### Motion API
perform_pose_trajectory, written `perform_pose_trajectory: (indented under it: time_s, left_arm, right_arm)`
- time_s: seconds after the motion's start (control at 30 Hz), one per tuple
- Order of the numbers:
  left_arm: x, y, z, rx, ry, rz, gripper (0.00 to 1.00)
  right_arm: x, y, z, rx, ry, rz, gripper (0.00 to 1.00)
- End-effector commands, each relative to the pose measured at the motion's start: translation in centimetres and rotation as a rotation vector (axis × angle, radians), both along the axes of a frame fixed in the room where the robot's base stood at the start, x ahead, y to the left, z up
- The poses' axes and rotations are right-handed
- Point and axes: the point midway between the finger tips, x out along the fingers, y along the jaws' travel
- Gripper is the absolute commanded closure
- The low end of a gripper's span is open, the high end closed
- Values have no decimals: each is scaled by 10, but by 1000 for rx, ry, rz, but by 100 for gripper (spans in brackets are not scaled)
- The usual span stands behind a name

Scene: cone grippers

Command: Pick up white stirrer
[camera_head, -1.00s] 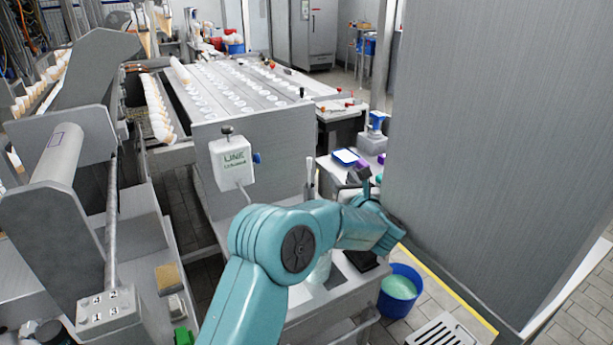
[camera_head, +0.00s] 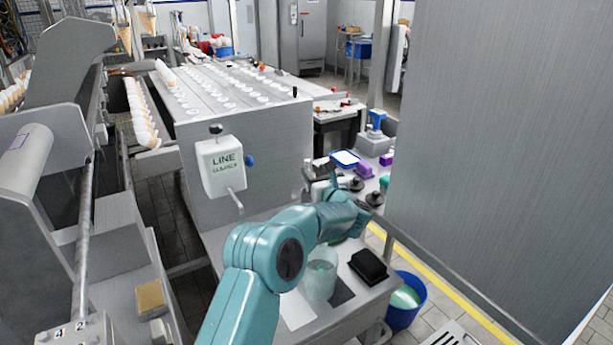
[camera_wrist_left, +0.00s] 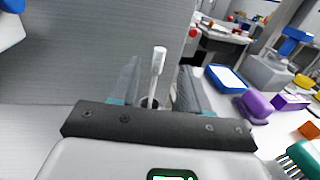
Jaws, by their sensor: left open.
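The white stirrer (camera_wrist_left: 157,68) stands upright in the left wrist view, in line with the gap between my left gripper's fingers. Its lower end is at a small round holder or opening, partly hidden by the gripper body. My left gripper (camera_wrist_left: 160,85) is open, with one finger on each side of the stirrer in the picture. I cannot tell how far the stirrer is beyond the fingertips. In the head view my left gripper (camera_head: 345,187) is over the back of the small workbench, and what seems to be the stirrer (camera_head: 307,171) is just left of it. My right gripper is not in view.
A clear beaker (camera_head: 321,280) and a black block (camera_head: 369,267) are on the bench below my arm. A blue bucket (camera_head: 405,300) is on the floor at right. A blue-rimmed tray (camera_wrist_left: 226,77) and a purple block (camera_wrist_left: 254,106) are right of the gripper. A tall grey panel (camera_head: 510,150) closes the right side.

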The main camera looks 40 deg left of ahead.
Motion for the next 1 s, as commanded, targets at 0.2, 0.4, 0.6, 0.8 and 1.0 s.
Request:
perform_pose_trajectory:
  time_s: [0.2,0.4,0.6,0.8,1.0]
  left_arm:
    - [11,23,0,0,2,0,54]
    - [18,42,1,0,1,3,54]
    - [29,66,-2,0,1,2,54]
    - [33,75,-2,0,1,1,54]
    - [34,75,-3,0,1,0,54]
  right_arm:
    - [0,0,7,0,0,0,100]
    - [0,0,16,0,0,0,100]
    - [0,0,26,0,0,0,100]
    - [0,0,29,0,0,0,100]
    - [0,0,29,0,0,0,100]
